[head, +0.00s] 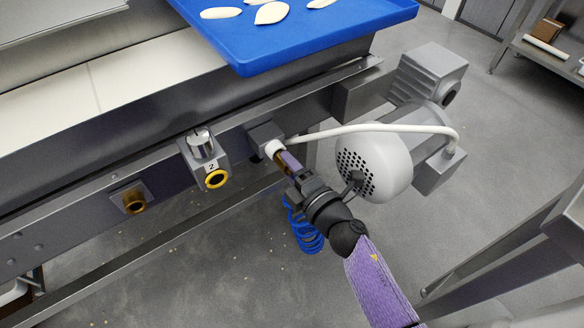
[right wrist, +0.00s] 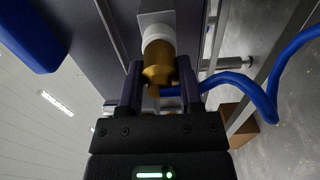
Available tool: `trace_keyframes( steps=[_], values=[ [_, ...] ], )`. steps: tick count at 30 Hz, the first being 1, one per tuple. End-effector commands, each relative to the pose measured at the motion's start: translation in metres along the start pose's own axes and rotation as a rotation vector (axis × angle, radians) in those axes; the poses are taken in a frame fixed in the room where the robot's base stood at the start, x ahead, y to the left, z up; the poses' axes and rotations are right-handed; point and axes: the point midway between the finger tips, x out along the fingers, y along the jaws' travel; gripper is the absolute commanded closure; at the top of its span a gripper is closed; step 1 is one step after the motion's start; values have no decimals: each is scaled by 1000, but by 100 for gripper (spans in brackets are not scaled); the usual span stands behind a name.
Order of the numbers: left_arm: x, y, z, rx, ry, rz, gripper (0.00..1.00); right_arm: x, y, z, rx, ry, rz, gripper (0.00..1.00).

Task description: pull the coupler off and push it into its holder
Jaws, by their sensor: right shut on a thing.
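The brass coupler (right wrist: 158,62) sits at a white collar (right wrist: 156,32) on a grey box in the right wrist view. In the head view the coupler (head: 280,156) is mostly hidden by the fingers, beside the box (head: 263,134) on the machine's side rail. My right gripper (head: 291,164) is shut on the coupler, one finger on each side; it also shows in the right wrist view (right wrist: 160,88). A blue coiled hose (head: 304,232) hangs below the gripper. A bracket with a brass ring (head: 134,203) is on the rail at left; I cannot tell if it is the holder. My left gripper is not in view.
A grey unit marked 2 (head: 203,146) with a yellow ring (head: 215,179) is on the rail between box and bracket. A grey motor (head: 374,160) with a white cable (head: 350,130) stands close right. A blue tray (head: 250,62) with pasta pieces overhangs above.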

Motion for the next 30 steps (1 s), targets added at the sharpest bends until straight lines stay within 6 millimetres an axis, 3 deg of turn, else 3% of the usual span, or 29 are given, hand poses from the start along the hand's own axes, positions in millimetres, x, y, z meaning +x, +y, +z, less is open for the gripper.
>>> trace_keyframes(
  steps=[10, 25, 26, 30],
  values=[
    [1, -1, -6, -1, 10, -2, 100, 3, 0, 0, 0, 0, 0, 100],
    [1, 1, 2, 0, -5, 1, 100, 4, 0, 0, 0, 0, 1, 100],
    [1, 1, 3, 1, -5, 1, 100, 4, 0, 0, 0, 0, 1, 50],
    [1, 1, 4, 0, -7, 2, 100, 4, 0, 0, 0, 0, 1, 21]
  ],
)
